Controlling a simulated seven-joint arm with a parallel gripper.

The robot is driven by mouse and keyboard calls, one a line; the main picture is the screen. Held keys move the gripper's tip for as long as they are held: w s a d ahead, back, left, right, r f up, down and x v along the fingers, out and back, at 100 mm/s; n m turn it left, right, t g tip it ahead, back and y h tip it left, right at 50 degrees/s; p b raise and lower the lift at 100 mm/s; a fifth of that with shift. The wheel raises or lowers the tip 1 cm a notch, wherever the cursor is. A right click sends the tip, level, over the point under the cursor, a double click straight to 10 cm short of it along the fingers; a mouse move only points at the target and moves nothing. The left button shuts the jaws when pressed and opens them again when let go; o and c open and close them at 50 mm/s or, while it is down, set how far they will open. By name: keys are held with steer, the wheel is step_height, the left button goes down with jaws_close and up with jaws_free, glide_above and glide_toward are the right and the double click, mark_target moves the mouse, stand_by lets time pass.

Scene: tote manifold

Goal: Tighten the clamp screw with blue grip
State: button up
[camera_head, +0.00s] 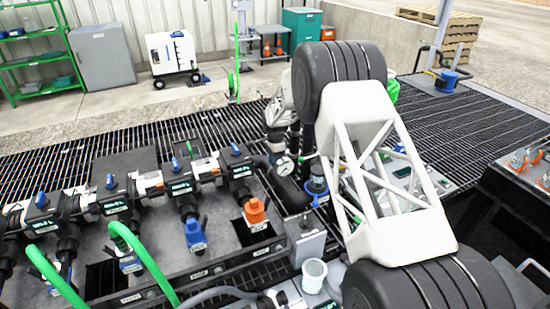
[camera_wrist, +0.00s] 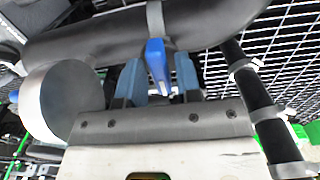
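The clamp screw's blue grip (camera_wrist: 157,62) shows in the wrist view. It hangs from a grey metal clamp band (camera_wrist: 155,18) around a thick black hose (camera_wrist: 95,38). My gripper (camera_wrist: 158,75) has its two blue-grey fingers on either side of the blue grip. Narrow gaps show between the grip and each finger, so the fingers look open around it and not pressed on it. In the head view my own arm fills the centre right, and I cannot make out the fingers or this blue grip there.
A thinner black pipe with pale clamps (camera_wrist: 262,110) runs close on the right in the wrist view. A grey round part (camera_wrist: 62,100) is close on the left. In the head view, a pressure gauge (camera_head: 285,166), blue-handled valves (camera_head: 181,188) and green hoses (camera_head: 140,255) crowd the manifold.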

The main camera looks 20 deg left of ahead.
steer(key=shift+o, duration=0.6)
steer(key=shift+r, duration=0.15)
steer(key=shift+r, duration=3.75)
